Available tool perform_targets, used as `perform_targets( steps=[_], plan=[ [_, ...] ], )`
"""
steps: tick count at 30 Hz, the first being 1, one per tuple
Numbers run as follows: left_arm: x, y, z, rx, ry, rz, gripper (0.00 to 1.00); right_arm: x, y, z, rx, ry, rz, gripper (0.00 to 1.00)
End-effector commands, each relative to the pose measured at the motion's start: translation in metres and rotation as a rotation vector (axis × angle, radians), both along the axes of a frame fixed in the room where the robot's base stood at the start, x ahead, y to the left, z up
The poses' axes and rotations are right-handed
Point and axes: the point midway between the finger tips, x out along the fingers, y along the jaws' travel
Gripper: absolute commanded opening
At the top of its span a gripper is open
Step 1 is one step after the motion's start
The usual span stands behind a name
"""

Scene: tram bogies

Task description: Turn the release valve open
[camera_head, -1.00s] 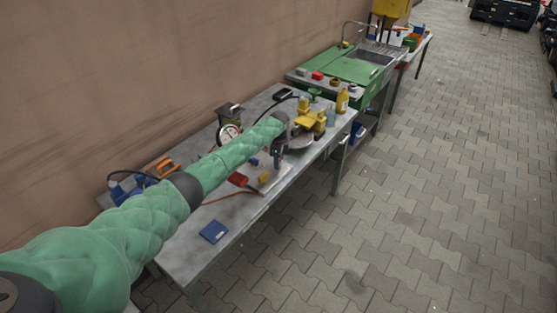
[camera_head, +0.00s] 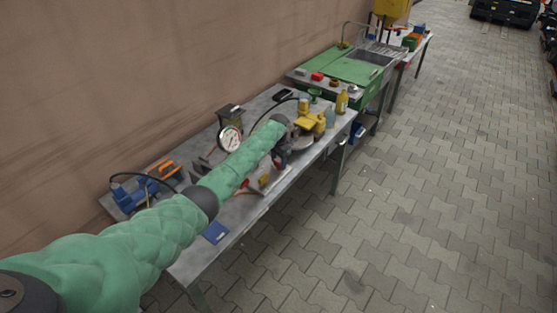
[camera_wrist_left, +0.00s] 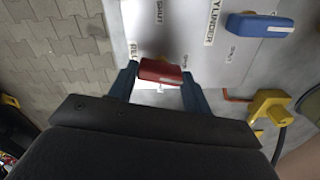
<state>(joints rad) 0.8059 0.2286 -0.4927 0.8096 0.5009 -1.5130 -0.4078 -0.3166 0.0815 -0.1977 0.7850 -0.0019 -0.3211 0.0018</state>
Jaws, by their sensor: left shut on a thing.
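The release valve's red handle (camera_wrist_left: 160,72) is between my left gripper's two fingers in the left wrist view, beside the plate's partly hidden "REL" label. My left gripper (camera_wrist_left: 158,84) is shut on this handle. "OPEN" and "SHUT" marks show around it, partly covered. A blue handle (camera_wrist_left: 262,25) by the "CYLINDER" label is apart from the gripper, at upper right. In the head view my left gripper (camera_head: 280,160) is low over the workbench (camera_head: 190,262), and my arm hides most of the valve plate. My right gripper is not in view.
A round gauge (camera_head: 230,139) and a blue pump (camera_head: 138,194) stand on the wall side of the bench. A yellow machine (camera_head: 311,120) and bottles are beyond my gripper. A flat blue item (camera_head: 215,232) lies near the front edge. The paved floor at right is clear.

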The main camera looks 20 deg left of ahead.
Motion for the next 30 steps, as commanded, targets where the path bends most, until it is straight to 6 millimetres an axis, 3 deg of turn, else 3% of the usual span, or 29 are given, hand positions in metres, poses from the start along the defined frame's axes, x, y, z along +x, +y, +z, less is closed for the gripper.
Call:
perform_targets(
  steps=[12,21,30],
  plan=[
    [0.002,0.000,0.003,-0.001,-0.003,0.214,0.26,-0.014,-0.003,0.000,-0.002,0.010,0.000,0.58],
    [0.002,0.000,0.003,-0.002,-0.005,0.254,0.26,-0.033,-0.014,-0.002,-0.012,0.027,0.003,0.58],
    [0.002,0.000,0.003,-0.001,-0.005,0.254,0.26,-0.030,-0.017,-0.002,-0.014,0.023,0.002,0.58]
  ],
)
